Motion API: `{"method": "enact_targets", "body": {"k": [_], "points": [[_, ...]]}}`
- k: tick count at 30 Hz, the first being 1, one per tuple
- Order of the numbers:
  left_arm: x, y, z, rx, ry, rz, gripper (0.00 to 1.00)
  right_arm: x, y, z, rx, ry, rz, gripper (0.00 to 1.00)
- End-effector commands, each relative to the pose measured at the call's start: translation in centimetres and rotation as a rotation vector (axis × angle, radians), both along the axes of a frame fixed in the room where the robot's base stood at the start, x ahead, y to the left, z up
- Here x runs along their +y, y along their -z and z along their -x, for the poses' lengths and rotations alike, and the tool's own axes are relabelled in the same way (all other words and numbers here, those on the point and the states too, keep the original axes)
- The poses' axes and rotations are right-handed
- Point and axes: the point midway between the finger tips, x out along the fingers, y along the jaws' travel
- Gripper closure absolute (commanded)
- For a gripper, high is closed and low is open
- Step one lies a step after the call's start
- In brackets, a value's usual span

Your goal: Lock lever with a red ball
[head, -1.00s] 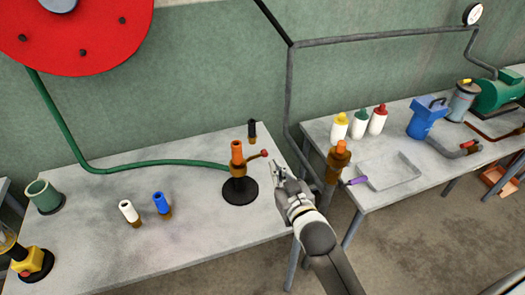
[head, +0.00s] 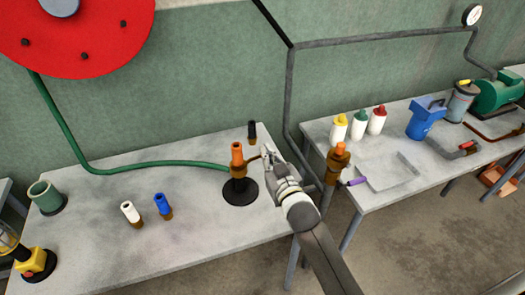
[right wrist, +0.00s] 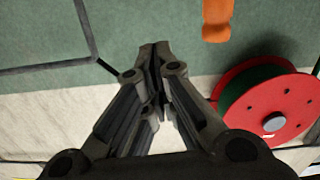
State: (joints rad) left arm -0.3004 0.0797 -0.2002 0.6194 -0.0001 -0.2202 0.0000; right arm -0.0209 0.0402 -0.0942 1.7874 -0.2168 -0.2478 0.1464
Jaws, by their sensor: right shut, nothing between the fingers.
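An orange nozzle (head: 237,153) with a brass collar stands upright on a round black base (head: 240,192) on the left table. A short brass lever (head: 253,158) sticks out from its right side. The lever's red ball is hidden behind my right gripper (head: 267,153). The gripper's tips are at the lever's end; I cannot tell whether they touch it. In the right wrist view the fingers (right wrist: 155,50) are shut with nothing between them, and an orange part (right wrist: 217,20) shows at the top. My left gripper is not in view.
A green hose (head: 150,164) runs from the red reel (head: 75,30) to the nozzle stand. A black-topped fitting (head: 252,131) stands behind it. White (head: 129,212) and blue (head: 162,205) fittings stand left. The front of the left table (head: 150,250) is clear.

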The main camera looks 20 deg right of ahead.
Motion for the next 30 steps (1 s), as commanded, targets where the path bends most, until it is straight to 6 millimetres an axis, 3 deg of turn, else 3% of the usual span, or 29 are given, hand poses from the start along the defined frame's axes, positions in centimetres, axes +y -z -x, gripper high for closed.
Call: {"method": "enact_targets", "body": {"k": [9, 18, 30], "points": [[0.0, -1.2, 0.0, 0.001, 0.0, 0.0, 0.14, 0.2, 0.0, -4.9, 0.0, 0.0, -0.002, 1.0], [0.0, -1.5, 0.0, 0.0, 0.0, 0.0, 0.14, -0.1, 3.5, -5.3, 0.001, 0.0, -0.002, 1.0], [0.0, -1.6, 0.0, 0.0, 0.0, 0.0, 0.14, -0.2, 4.2, -5.4, 0.0, 0.0, -0.002, 1.0]]}}
